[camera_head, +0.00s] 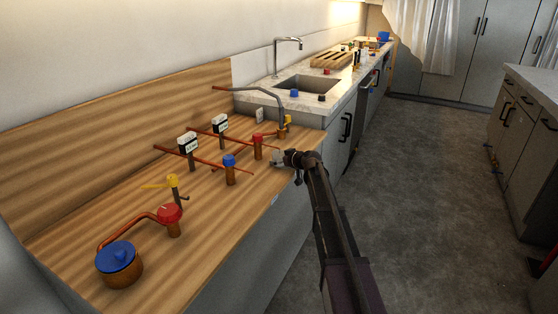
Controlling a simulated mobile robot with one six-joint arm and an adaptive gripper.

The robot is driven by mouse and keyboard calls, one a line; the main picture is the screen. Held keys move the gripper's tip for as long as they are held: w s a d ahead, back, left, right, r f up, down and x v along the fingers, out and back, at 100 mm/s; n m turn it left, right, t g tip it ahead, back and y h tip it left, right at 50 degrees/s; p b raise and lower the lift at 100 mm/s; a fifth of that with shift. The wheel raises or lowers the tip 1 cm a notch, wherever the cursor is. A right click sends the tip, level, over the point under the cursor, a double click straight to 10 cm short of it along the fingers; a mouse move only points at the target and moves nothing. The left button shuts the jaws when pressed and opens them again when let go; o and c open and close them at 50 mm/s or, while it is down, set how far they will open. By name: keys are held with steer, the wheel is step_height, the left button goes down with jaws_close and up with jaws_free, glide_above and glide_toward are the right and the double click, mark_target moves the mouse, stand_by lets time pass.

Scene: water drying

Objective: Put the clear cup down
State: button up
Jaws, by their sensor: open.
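My gripper (288,157) is at the end of my arm, low over the front right edge of the wooden counter (110,205). A small pale, whitish thing (276,158) is right at the gripper's tip on the counter. It may be the clear cup, but it is too small to be sure. My gripper is open. Its fingers are small and dark here, and I cannot tell whether they touch the pale thing.
Copper pipes with a red valve (258,140), a blue valve (229,161) and gauges (188,145) stand left of my gripper. A blue-lidded copper pot (119,264) is at the near left. Beyond is a sink (308,84). The floor (430,200) at right is clear.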

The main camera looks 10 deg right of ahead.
steer(key=shift+r, duration=0.1)
steer(key=shift+s+r, duration=0.1)
steer(key=shift+r, duration=0.05)
steer(key=p+v, duration=0.4)
steer(key=v, duration=0.7)
steer(key=shift+s+d+p, duration=0.25)
steer(key=shift+s+p, duration=0.05)
steer(key=shift+p, duration=0.1)
steer(key=s+a+f+g, duration=0.1)
steer(key=s+a, duration=0.1)
steer(key=s, duration=0.1)
steer(key=s+a+f+g, duration=0.1)
steer(key=s+f, duration=0.1)
steer(key=s, duration=0.2)
steer(key=s+a+f+g, duration=0.1)
steer(key=s+a+g, duration=0.1)
steer(key=s, duration=0.1)
steer(key=shift+s+a+f+m, duration=0.15)
steer(key=shift+a+f+m, duration=0.15)
steer(key=shift+a, duration=0.1)
steer(key=s+f+m+g+h, duration=0.3)
steer(key=s, duration=1)
steer(key=s+f+m+g+h, duration=0.2)
steer(key=s+f+g+h, duration=0.1)
steer(key=s, duration=0.9)
steer(key=shift+s+f+m+g+h, duration=0.4)
steer(key=shift+g+h, duration=0.1)
steer(key=shift+g, duration=0.3)
